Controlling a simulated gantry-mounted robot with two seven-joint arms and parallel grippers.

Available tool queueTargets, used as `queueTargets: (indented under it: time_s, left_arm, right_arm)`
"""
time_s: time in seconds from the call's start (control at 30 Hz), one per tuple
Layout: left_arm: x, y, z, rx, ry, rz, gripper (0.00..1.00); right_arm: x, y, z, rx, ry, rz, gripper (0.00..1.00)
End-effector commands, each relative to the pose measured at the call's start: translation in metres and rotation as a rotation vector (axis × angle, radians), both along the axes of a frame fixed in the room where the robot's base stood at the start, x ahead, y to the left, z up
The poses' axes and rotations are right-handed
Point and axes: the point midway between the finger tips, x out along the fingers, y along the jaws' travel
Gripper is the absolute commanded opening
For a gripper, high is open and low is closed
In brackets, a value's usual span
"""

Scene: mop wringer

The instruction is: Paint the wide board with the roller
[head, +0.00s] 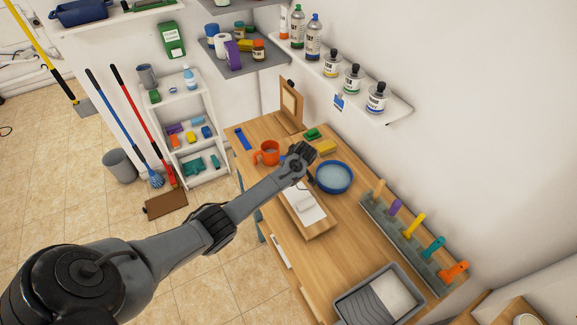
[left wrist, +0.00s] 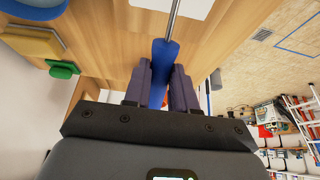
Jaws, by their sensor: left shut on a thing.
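My left gripper (head: 302,156) is over the table and shut on the blue handle (left wrist: 163,58) of the paint roller; the handle shows between its fingers in the left wrist view. The thin metal rod (left wrist: 174,20) of the roller runs away from the handle. In the head view the white roller head (head: 303,206) appears to lie on the wide wooden board (head: 318,232). A white patch covers part of the board around it, and bare wood shows nearer. Exact contact is hard to tell. The grey paint tray (head: 352,303) with white paint stands at the table's near end.
A blue bowl (head: 334,190) stands right of my gripper and an orange mug (head: 267,153) left of it. Yellow (head: 327,147) and green (head: 312,134) blocks lie behind. A rack (head: 407,248) of coloured-handled tools lines the right edge. A wall shelf (head: 397,111) holds bottles above.

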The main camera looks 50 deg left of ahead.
Motion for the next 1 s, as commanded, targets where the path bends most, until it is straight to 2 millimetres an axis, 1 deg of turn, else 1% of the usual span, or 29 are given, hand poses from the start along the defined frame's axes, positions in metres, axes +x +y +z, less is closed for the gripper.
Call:
queueTargets:
  time_s: [0.03,0.2,0.47,0.73,1.0]
  left_arm:
    - [-0.001,-0.004,0.001,-0.001,0.001,0.000,0.00]
    - [-0.003,-0.015,0.002,-0.001,0.002,0.000,0.00]
    - [-0.004,-0.025,0.001,-0.001,0.000,0.000,0.00]
    - [-0.007,-0.041,0.002,0.000,0.001,0.000,0.00]
    - [-0.009,-0.052,0.000,-0.001,0.001,0.000,0.00]
  right_arm:
    - [0.000,0.000,0.005,0.000,0.000,0.000,0.43]
    - [0.000,0.000,0.015,0.000,0.000,0.000,0.43]
    - [0.000,0.001,0.021,0.004,0.000,-0.003,0.43]
    - [0.000,0.002,0.035,0.011,0.001,-0.007,0.43]
    - [0.000,0.002,0.040,0.011,0.000,-0.007,0.43]
